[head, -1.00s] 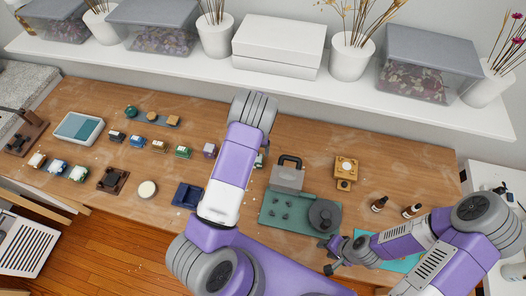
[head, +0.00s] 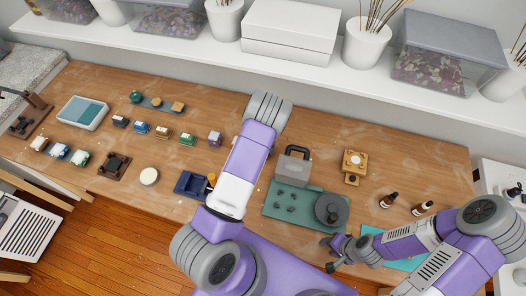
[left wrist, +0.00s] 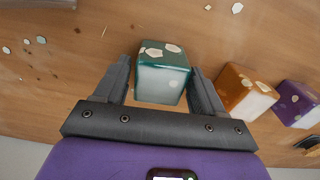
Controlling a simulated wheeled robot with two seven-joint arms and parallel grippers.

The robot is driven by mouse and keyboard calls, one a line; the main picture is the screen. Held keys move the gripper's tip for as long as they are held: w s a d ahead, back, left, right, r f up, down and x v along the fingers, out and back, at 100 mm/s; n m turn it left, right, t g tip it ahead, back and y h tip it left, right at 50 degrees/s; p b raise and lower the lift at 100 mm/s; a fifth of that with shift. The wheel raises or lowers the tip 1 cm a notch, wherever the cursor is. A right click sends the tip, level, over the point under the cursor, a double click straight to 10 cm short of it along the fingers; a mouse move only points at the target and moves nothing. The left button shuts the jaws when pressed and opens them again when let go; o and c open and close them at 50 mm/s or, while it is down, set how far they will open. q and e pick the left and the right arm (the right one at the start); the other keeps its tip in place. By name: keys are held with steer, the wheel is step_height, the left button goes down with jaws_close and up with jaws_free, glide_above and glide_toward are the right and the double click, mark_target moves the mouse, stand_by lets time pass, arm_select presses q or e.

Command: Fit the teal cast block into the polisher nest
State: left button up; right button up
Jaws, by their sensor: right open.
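The teal cast block (left wrist: 162,72) has a teal top and paler side with light flakes, and stands on the table in the left wrist view. My left gripper (left wrist: 162,92) is open, one finger on each side of it, with small gaps. In the head view my left arm hides this gripper and the block. The green polisher base (head: 270,209) carries a round dark grey disc (head: 331,209) and several small posts (head: 285,201) that appear to form the nest, with nothing between them. My right gripper (head: 333,254) is open and empty near the base's front right corner.
Amber (left wrist: 247,92) and purple (left wrist: 299,103) blocks stand close beside the left gripper. A grey box with a handle (head: 292,170) stands behind the polisher base. A navy tray (head: 190,184) lies left of my arm.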

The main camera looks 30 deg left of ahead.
arm_select(q)
steer(key=c, duration=0.8)
